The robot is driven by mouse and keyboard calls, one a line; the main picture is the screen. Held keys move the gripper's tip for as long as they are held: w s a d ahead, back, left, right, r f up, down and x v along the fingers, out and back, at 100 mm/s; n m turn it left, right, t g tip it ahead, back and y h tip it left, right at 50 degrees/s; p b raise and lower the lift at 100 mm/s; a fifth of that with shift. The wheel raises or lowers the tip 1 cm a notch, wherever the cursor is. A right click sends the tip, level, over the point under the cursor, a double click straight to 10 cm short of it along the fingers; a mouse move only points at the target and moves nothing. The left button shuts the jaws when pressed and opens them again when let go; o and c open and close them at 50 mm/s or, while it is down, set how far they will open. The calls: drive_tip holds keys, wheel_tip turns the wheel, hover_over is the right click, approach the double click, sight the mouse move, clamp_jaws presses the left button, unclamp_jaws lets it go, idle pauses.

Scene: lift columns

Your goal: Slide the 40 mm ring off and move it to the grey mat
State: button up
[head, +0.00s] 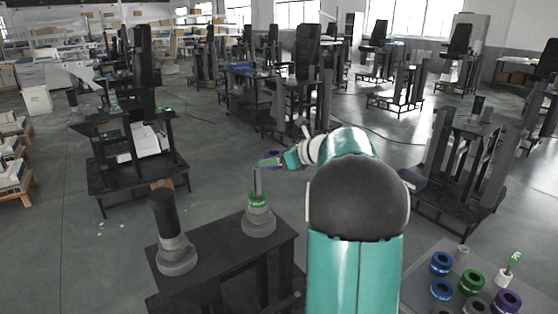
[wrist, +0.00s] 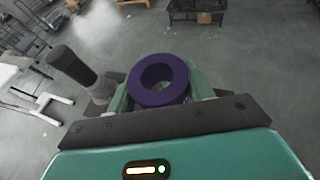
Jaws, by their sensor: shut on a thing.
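My gripper (head: 274,159) is shut on a purple ring (wrist: 158,98). In the wrist view the ring sits between the two green fingers, its open hole facing the camera. In the head view the purple ring is small and partly hidden by the fingers. The gripper is just above and right of the top of a thin grey post (head: 257,181). A green ring (head: 258,200) with a label sits low around that post on a grey stepped base (head: 259,222). No size is readable on either ring. A grey surface (head: 421,282) at the lower right may be the mat.
A thick black column (head: 163,212) on a grey base stands left on the same dark table (head: 222,262). At lower right are blue (head: 440,263), green (head: 471,281) and purple (head: 506,301) rings and a small post with a green top (head: 513,262). Other workstations stand farther back.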

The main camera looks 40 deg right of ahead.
drive_tip(key=shift+w+a+r, duration=0.1)
drive_tip(key=shift+w+a, duration=0.25)
drive_tip(key=shift+w, duration=0.7)
drive_tip(key=shift+w+a+r, duration=0.1)
drive_tip(key=shift+w+a, duration=0.3)
drive_tip(key=shift+w, duration=0.7)
drive_tip(key=shift+w+a+r, duration=0.1)
drive_tip(key=shift+w+a, duration=0.25)
drive_tip(key=shift+w, duration=0.7)
